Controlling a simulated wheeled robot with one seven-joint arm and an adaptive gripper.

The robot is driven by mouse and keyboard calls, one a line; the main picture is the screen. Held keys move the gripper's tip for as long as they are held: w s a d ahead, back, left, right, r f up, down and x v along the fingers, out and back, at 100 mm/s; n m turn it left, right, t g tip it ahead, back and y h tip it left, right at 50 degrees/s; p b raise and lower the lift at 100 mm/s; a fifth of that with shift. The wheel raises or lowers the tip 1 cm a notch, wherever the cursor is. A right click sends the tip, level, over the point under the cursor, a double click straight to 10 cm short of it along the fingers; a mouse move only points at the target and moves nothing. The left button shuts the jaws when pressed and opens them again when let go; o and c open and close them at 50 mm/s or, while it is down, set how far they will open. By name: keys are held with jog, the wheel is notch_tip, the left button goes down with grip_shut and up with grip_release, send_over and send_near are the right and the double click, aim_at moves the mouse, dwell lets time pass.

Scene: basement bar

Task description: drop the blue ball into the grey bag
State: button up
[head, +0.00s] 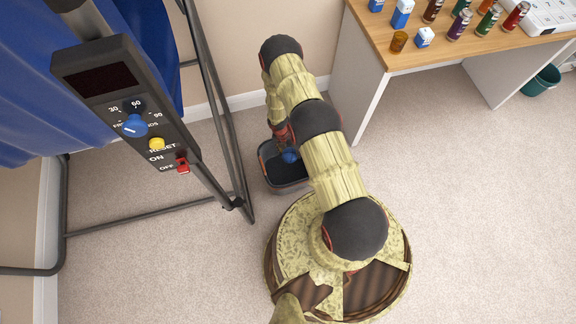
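The dark grey bag (285,184) stands open on the carpet, left of my arm. It has an orange-brown edge on its left side. The blue ball (290,157) shows over the bag's opening, at its right side, close to my arm. I cannot tell whether it rests in the bag or hangs above it. My gripper (281,134) points down at the back of the bag, just above the ball in the picture. My arm links cover much of it. Its fingers are too small and hidden to show whether they are open or shut on the ball.
A black metal frame with blue cloth (60,80) and a control box (125,105) fills the left side. A desk (455,62) with cans, small boxes and an orange cup stands at the upper right. A teal bin (541,82) is beneath it. The carpet at right is clear.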

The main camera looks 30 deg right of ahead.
jog(key=o, duration=0.4)
notch_tip(320, 180, up, 12)
jog(key=w+a, duration=0.1)
jog(key=shift+w+a+f, duration=0.15)
jog(key=shift+w+a, duration=0.15)
jog(key=shift+a, duration=0.05)
dwell(0.6)
